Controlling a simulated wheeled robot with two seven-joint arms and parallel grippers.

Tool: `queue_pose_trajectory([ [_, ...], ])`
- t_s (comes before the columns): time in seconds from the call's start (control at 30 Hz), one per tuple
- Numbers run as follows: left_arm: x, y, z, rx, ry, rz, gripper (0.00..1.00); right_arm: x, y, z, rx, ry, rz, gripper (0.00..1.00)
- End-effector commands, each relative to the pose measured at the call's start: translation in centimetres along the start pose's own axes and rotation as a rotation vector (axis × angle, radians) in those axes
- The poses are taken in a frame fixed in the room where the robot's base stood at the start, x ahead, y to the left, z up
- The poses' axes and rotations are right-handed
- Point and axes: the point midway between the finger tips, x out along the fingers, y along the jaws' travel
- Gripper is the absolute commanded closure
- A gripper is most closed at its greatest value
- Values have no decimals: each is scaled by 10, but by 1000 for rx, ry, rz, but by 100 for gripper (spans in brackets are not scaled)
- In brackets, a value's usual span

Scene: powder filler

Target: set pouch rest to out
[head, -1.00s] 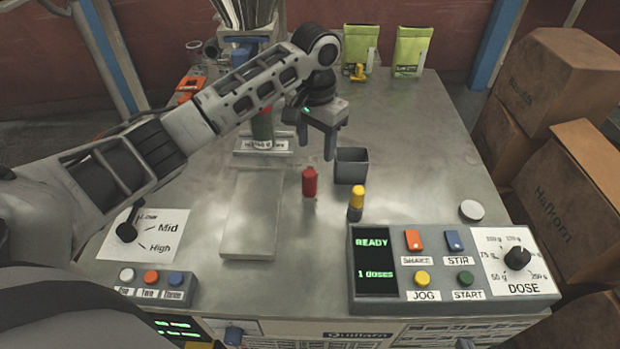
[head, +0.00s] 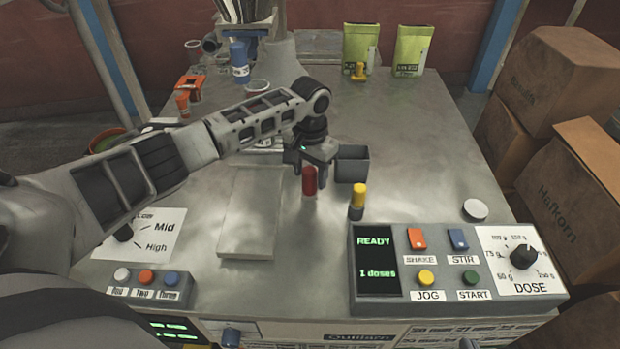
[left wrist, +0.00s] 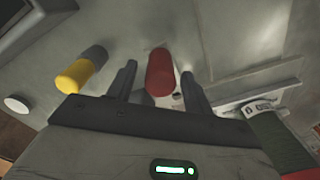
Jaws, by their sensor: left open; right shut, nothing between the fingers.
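A red upright knob (head: 310,182) stands on the metal table top, right of a flat grey plate (head: 240,225). My left gripper (head: 311,176) is low at this knob, pointing down. In the left wrist view my left gripper (left wrist: 159,72) is open, with the red knob (left wrist: 160,75) between its two fingers and small gaps on both sides. A yellow knob on a grey stem (head: 357,201) stands to the right; it also shows in the left wrist view (left wrist: 82,70). No readable label names the pouch rest. My right gripper is out of view.
A small open grey box (head: 352,164) stands just behind the knobs. A control panel (head: 455,270) with buttons and a dose dial fills the front right. Green pouches (head: 408,50) stand at the back. Cardboard boxes (head: 565,75) are at the right.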

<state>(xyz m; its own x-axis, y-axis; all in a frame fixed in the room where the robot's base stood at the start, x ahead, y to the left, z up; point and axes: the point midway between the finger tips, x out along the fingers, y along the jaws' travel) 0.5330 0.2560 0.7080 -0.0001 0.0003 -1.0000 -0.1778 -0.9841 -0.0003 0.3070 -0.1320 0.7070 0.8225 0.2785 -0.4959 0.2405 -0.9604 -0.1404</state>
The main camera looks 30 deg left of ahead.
Motion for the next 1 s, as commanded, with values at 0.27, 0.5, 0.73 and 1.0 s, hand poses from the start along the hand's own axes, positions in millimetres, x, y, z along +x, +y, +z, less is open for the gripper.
queue_pose_trajectory([
  [0.27, 16, 0, 0, 0, 0, 0, 49, -1, -1, -2, -5, 8, -3, 100],
  [0.5, 16, 0, 0, 0, 0, 0, 57, -1, -1, -1, -6, 6, -4, 100],
  [0.73, 16, 0, 0, 0, 0, 0, 100, -1, -1, 1, -5, 3, -4, 100],
  [1.0, 12, 14, 2, 18, -1, 0, 100, -5, -2, -4, -1, -7, -4, 100],
])
